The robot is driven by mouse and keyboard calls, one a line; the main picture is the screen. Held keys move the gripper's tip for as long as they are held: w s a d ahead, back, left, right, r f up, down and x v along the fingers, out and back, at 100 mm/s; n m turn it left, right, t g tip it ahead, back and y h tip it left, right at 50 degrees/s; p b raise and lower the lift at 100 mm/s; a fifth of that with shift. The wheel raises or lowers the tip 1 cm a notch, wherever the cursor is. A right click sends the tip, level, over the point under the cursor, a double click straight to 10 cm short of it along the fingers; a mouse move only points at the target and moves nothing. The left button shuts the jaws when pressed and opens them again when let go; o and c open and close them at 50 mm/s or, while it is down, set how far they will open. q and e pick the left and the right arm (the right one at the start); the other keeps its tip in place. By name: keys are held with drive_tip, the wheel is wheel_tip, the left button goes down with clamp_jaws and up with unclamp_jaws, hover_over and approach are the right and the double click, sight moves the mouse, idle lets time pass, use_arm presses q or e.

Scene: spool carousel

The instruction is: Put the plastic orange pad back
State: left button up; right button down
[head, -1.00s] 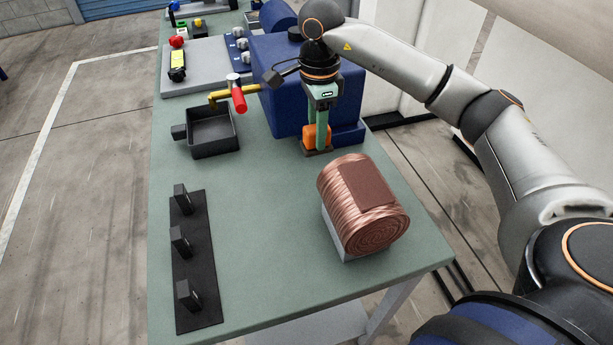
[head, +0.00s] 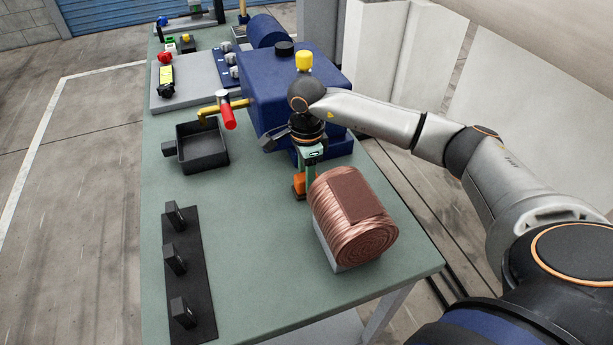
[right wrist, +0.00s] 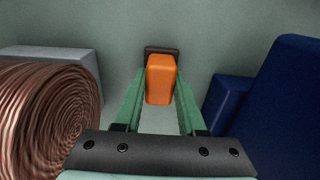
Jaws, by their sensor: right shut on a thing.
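The orange pad (head: 299,183) is a small orange block with a dark plate at its lower end. My right gripper (head: 303,180) points down and is shut on it, just behind the copper-coloured roll. In the right wrist view the pad (right wrist: 160,80) sits between the two green fingers, the dark plate (right wrist: 162,50) beyond it. I cannot tell whether the plate touches the table. The roll hides part of the fingers in the head view. My left gripper is not in view.
The copper-coloured roll (head: 352,220) lies close in front of my right gripper. A blue machine (head: 300,85) stands behind it. A black open tray (head: 203,149) and a black strip with three black blocks (head: 186,270) are on the left. The green tabletop (head: 260,240) between is clear.

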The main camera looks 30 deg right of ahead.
drive_tip(key=shift+f, duration=0.25)
drive_tip(key=c, duration=0.5)
unclamp_jaws()
drive_tip(key=shift+r, duration=0.1)
drive_tip(key=shift+r, duration=0.15)
wheel_tip(320, 180, up, 12)
drive_tip(key=b, duration=0.1)
